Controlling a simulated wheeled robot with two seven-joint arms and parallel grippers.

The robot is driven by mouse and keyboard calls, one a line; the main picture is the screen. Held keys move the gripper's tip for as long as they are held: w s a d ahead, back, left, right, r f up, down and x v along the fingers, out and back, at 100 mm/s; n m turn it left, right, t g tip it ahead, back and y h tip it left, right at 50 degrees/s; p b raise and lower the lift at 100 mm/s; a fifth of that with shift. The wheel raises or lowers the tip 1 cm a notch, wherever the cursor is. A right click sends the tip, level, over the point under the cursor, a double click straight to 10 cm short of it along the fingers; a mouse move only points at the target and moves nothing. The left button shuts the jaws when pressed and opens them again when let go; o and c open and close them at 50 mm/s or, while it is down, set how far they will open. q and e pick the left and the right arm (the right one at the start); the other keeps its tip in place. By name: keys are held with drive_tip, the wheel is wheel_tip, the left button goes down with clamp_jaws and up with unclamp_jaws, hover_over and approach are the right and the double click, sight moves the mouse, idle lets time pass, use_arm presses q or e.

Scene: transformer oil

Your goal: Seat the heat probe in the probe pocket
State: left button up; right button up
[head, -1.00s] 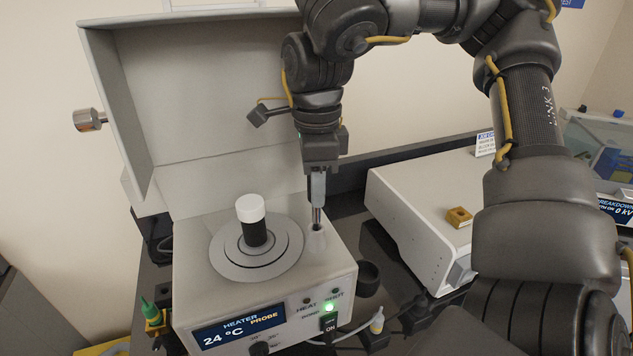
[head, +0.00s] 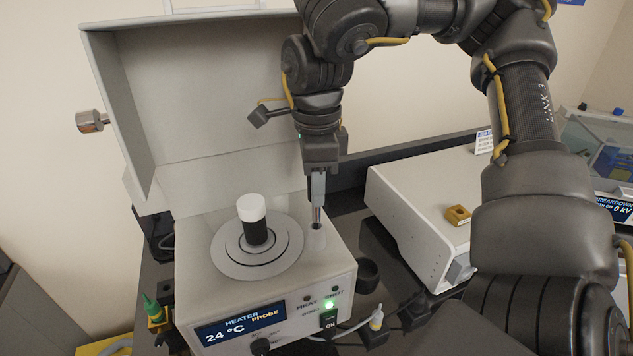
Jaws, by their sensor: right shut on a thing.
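The heater unit stands below my right arm, with its lid raised behind it and a display (head: 240,324) reading "HEATER PROBE 24 °C". My right gripper (head: 317,206) points straight down directly above the pocket, shut on the heat probe, which is mostly hidden by the fingers. The fingertips are at or just above the pocket's mouth. I cannot tell how deep the probe sits. My left gripper is out of view.
A white-capped dark vial (head: 252,218) stands on the round heating plate (head: 232,262) left of the pocket. The raised lid (head: 210,110) rises behind. A white instrument (head: 415,215) with a small brass block (head: 457,216) stands right. A dark cup (head: 367,273) and cables lie by the heater's front right.

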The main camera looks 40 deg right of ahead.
sight(317, 221)
idle(0.3)
drive_tip(key=shift+p, duration=0.5)
drive_tip(key=shift+f+b, duration=1.6)
drive_tip(key=shift+f, duration=1.2)
drive_tip(key=o, duration=1.1)
drive_tip(key=shift+c, duration=0.2)
drive_tip(key=shift+r, duration=0.1)
wheel_tip(317, 221, up, 11)
drive_tip(key=shift+f, duration=0.2)
